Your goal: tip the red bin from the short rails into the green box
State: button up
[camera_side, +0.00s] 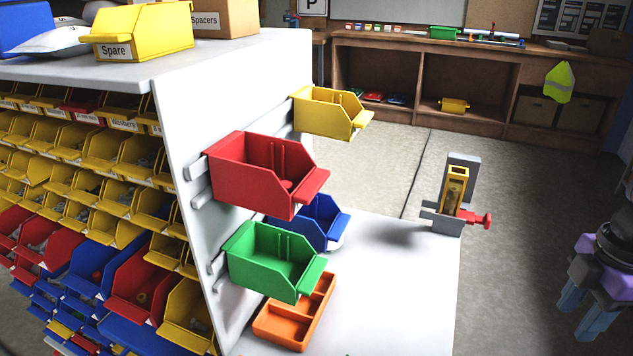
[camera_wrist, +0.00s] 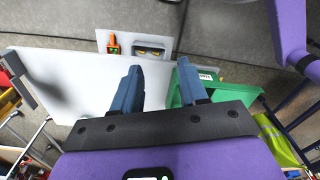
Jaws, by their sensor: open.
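The red bin (camera_side: 262,172) hangs upright on short rails (camera_side: 197,168) on the white panel in the side view. In the side view my gripper (camera_side: 575,318) is at the far right, pointing down, well away from the red bin.
A yellow bin (camera_side: 325,112), a blue bin (camera_side: 318,222) and a green bin (camera_side: 272,262) hang around the red one. An orange tray (camera_side: 290,325) lies below. Floor lies between my gripper and the table.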

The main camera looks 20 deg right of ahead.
jog(key=w+a+m+t+y, duration=0.2)
jog(key=w+a+m+y, duration=0.2)
jog(key=a, duration=0.4)
jog(key=m+t+y, duration=0.9)
jog(key=m+t, duration=0.2)
jog(key=m, duration=0.7)
send_near(325, 181)
jog(key=shift+x, duration=1.55)
jog(key=shift+x, duration=3.15)
jog(key=shift+d, duration=0.15)
grip_shut()
